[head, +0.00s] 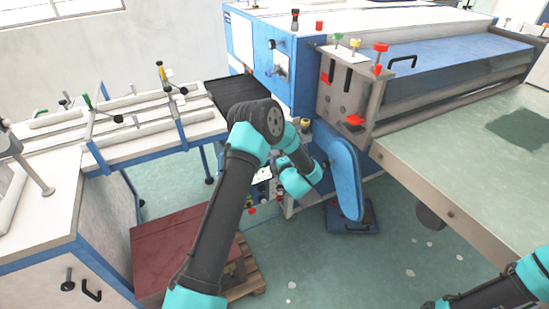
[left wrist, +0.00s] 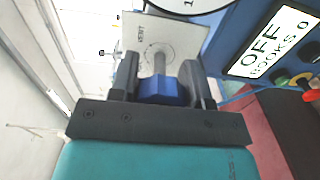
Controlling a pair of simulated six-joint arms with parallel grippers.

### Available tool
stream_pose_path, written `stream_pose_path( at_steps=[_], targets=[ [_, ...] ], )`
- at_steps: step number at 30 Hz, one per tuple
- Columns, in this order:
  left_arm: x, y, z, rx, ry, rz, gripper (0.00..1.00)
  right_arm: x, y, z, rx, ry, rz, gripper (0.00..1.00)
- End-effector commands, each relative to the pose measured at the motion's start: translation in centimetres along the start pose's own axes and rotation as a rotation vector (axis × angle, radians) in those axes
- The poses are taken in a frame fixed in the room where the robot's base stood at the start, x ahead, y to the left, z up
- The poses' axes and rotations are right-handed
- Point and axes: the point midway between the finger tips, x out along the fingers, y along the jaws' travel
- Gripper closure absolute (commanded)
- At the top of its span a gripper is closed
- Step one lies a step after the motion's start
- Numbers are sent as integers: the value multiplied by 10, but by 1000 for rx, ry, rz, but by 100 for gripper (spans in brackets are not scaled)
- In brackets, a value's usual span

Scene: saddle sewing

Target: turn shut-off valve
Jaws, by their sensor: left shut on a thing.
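In the left wrist view, the blue valve handle (left wrist: 165,90) sits between the two dark fingers of my left gripper (left wrist: 160,70), which is shut on it. A short grey stem (left wrist: 160,62) shows beyond the handle. Behind it is a pale plate (left wrist: 184,42) with a ring mark and lettering that seems to read VENT. In the head view, my left arm reaches to the low front of the blue machine (head: 264,60), and its fingers and the handle are hidden there. My right arm shows only at the lower right corner; its gripper is out of frame.
Part of a round gauge (left wrist: 190,4) is above. A green-topped table (head: 475,150) is at right.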

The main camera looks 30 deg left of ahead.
Motion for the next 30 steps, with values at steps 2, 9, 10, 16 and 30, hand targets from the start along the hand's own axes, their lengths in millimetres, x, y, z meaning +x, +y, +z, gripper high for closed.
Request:
stream_pose_path(
  at_steps=[2, 9, 10, 16, 30],
  targets=[
    [0, 0, 0, 73, 0, 0, 80, 0, 0, 0, 0, 0, 0, 57],
    [0, -1, 0, 302, 0, 0, 80, 0, 0, 0, 0, 0, 0, 57],
    [0, -1, 0, 330, 0, 0, 80, 0, 0, 0, 0, 0, 0, 57],
    [0, -1, 0, 520, 0, 0, 80, 0, 0, 0, 0, 0, 0, 57],
    [0, -2, -1, 924, 0, -1, 80, 0, 0, 0, 0, 0, 0, 57]
  ],
)
